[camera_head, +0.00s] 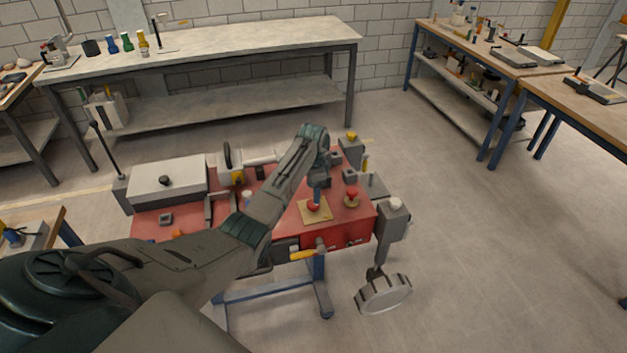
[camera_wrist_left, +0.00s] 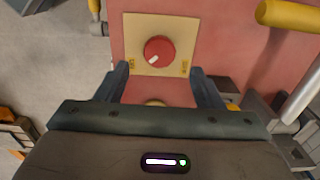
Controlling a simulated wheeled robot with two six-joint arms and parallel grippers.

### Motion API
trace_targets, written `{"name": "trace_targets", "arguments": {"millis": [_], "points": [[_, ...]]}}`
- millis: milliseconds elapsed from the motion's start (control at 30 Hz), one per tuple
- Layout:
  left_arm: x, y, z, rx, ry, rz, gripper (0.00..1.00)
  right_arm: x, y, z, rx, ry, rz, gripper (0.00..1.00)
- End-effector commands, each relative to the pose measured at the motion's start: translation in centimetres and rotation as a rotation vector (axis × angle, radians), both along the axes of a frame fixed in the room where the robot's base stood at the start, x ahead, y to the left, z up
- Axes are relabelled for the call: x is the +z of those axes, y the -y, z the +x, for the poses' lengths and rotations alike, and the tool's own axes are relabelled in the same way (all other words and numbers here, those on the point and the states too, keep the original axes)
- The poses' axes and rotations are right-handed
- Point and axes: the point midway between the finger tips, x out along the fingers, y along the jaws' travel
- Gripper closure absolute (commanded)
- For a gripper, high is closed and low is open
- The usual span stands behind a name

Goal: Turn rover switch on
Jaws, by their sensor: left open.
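The switch is a round red knob (camera_wrist_left: 159,50) on a square beige plate (camera_wrist_left: 148,18) in the left wrist view. A white mark on the knob points to its lower left, and small yellow labels sit at the plate's lower corners. In the head view my left gripper (camera_head: 317,193) points down over the plate.
A red mushroom-shaped knob (camera_head: 352,192) stands right of the plate. A white box (camera_head: 168,180) sits at the left. Floor on the right is clear.

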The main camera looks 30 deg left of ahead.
Motion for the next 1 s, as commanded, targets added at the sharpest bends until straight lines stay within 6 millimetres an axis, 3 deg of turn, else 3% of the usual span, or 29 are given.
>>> {"name": "trace_targets", "arguments": {"millis": [200,333,1000], "points": [[3.7,0.0,0.1,-0.001,0.004,0.000,0.39,-1.6,0.0,0.0,0.000,0.000,0.000,1.00],[4.9,0.0,0.1,-0.001,0.001,0.000,0.39,-1.8,0.0,0.0,0.000,0.000,0.000,1.00],[4.7,0.3,-0.4,0.004,0.001,0.003,0.39,-1.8,-0.3,0.0,-0.001,0.000,0.004,1.00]]}}
